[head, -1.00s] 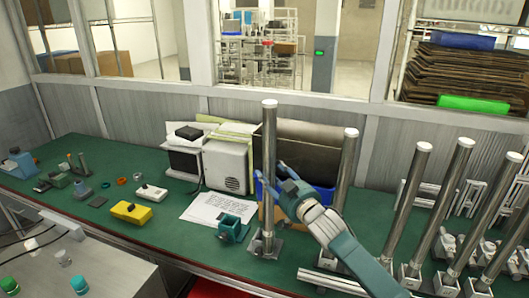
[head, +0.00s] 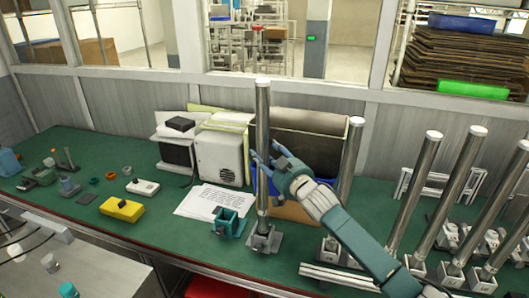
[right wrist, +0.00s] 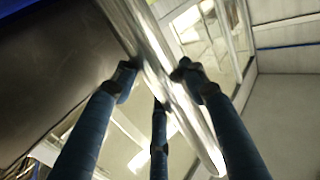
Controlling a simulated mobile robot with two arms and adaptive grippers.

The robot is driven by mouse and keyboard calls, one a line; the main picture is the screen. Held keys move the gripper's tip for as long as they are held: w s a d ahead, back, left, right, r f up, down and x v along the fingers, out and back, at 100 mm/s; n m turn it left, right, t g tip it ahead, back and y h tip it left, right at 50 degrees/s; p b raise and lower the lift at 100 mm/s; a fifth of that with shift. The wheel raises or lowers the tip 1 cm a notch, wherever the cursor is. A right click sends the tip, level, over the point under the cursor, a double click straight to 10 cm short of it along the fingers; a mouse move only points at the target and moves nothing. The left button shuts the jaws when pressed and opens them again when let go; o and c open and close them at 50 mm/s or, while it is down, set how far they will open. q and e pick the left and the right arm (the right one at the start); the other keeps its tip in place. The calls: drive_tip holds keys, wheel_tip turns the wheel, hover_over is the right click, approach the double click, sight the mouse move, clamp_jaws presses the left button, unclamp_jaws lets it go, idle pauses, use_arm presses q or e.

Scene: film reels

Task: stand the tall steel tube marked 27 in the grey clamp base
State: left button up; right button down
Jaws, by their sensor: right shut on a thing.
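A tall steel tube (head: 263,115) stands upright at the middle of the green bench. Its lower end is at a grey clamp base (head: 264,243); I cannot tell how deep it sits there. No number is readable on it. My right gripper (head: 262,162) is shut on the tube around mid-height, reaching in from the right. In the right wrist view the blue fingers (right wrist: 153,75) are on both sides of the shiny tube (right wrist: 175,105). My left gripper is not in view.
A teal block (head: 228,223) is just left of the base, by paper sheets (head: 205,203). Another steel tube (head: 350,150) stands close behind on the right, with several more further right. A blue bin is behind my gripper. A yellow box (head: 121,208) lies left.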

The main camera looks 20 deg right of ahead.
sight(268, 165)
drive_tip(key=f+b, duration=0.2)
drive_tip(key=f, duration=0.1)
drive_tip(key=shift+w+a+f, duration=0.1)
drive_tip(key=shift+w, duration=0.1)
drive_tip(key=shift+f+b, duration=0.4)
drive_tip(key=shift+b, duration=0.1)
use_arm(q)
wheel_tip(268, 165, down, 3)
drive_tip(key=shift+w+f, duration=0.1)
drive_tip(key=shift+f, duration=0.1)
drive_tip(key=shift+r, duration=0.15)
use_arm(e)
drive_tip(key=shift+s, duration=0.1)
use_arm(q)
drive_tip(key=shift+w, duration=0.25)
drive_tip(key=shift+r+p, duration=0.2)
drive_tip(key=shift+p, duration=0.2)
